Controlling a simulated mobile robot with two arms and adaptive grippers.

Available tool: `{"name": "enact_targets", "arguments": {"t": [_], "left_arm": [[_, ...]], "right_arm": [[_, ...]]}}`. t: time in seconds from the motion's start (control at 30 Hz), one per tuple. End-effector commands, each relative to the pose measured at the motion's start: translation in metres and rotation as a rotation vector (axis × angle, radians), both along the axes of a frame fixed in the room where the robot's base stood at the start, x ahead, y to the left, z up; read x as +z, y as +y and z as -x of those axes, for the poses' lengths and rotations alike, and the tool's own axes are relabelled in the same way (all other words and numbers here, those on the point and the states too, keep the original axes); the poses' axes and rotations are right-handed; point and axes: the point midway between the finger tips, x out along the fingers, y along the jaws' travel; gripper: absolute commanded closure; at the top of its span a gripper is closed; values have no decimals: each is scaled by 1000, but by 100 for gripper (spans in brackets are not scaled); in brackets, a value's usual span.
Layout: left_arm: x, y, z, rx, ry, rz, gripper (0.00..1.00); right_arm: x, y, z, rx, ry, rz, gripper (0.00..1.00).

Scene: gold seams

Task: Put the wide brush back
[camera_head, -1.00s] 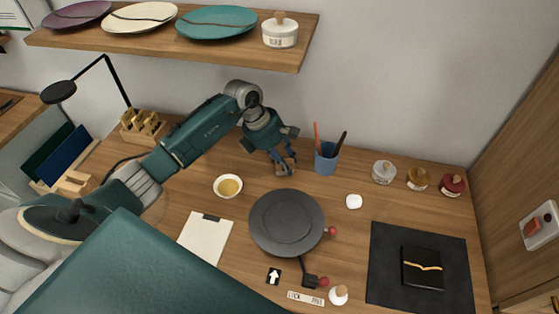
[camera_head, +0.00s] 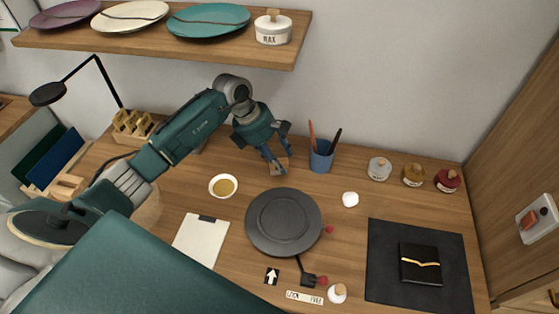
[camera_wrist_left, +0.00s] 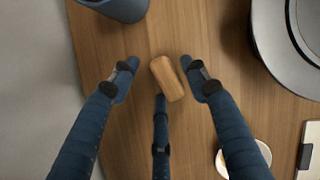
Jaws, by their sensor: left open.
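A small tan wooden block-like piece (camera_wrist_left: 167,78) lies between the spread fingers of my left gripper (camera_wrist_left: 163,86) in the left wrist view. It may be part of the wide brush; no bristles show. In the head view my left gripper (camera_head: 277,165) is low over the back of the desk, left of the blue cup, and partly hides this piece (camera_head: 284,162). The gripper is open, its fingers apart from the piece in the wrist view. The blue cup (camera_head: 321,161) holds a red-handled and a black-handled tool. My right gripper is not in view.
A dark round turntable (camera_head: 284,222) stands in front of the gripper, with a small bowl of golden liquid (camera_head: 223,186) to its left. A clipboard (camera_head: 201,240), several jars (camera_head: 413,175) and a dark mat (camera_head: 385,275) lie around. A shelf (camera_head: 180,47) overhangs the back.

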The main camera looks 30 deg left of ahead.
Motion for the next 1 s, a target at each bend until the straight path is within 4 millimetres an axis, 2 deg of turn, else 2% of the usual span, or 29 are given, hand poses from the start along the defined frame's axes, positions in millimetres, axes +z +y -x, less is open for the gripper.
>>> {"name": "enact_targets", "arguments": {"t": [0.03, 0.23, 0.4, 1.0], "left_arm": [[5, 5, 2, 0, -3, -6, 54], [37, 15, 9, 0, -2, -4, 54], [53, 20, 13, 1, 0, -4, 54], [55, 20, 14, 0, 1, -2, 54]], "right_arm": [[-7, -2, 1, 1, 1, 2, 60], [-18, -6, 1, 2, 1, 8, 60], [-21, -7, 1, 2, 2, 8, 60], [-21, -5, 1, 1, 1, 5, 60]]}}
